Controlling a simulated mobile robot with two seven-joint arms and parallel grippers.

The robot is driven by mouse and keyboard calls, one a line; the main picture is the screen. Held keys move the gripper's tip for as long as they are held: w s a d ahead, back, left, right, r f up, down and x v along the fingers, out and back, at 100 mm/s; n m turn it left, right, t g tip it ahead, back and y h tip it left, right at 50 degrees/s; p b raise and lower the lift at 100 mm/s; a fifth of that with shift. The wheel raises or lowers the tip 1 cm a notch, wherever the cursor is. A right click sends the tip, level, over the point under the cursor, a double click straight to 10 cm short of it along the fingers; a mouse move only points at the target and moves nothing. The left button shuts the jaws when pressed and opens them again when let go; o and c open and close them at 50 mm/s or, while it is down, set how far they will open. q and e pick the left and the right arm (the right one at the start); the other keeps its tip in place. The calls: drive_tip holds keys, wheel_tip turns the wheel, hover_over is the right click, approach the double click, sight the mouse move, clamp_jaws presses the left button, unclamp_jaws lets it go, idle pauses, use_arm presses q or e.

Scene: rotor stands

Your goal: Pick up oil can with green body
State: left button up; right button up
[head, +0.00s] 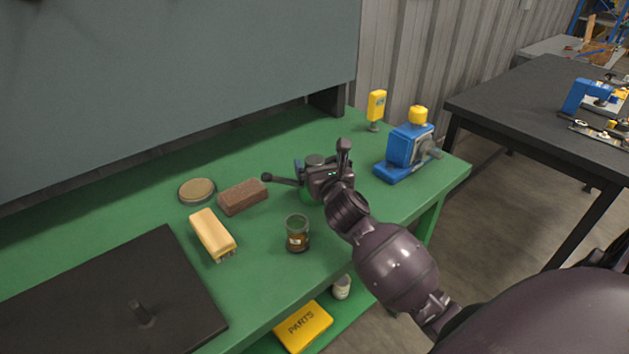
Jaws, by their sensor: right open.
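My right gripper (305,162) reaches over the green bench with its two fingers spread wide. A green rounded body (306,196), which looks like the oil can, shows just below and between the fingers. The gripper and wrist hide most of it, so I cannot tell whether a finger touches it. My left gripper is not in view.
A glass jar (297,240) stands in front of the gripper. A brown brick (242,197), a round tin (197,190) and a yellow-handled brush (212,233) lie left. A blue machine (405,152) and yellow device (376,105) stand right. A dark plate (110,300) lies front left.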

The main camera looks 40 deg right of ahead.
drive_tip(key=shift+c, duration=0.2)
drive_tip(key=shift+s+f, duration=0.1)
drive_tip(key=c, duration=1.7)
drive_tip(key=shift+c, duration=0.4)
drive_tip(key=shift+f, duration=0.1)
wheel_tip(320, 180, up, 13)
drive_tip(key=p, duration=0.3)
drive_tip(key=shift+r+p, duration=0.2)
drive_tip(key=shift+p, duration=0.15)
clamp_jaws()
wheel_tip(320, 180, up, 7)
drive_tip(key=p, duration=0.1)
drive_tip(key=shift+p, duration=0.4)
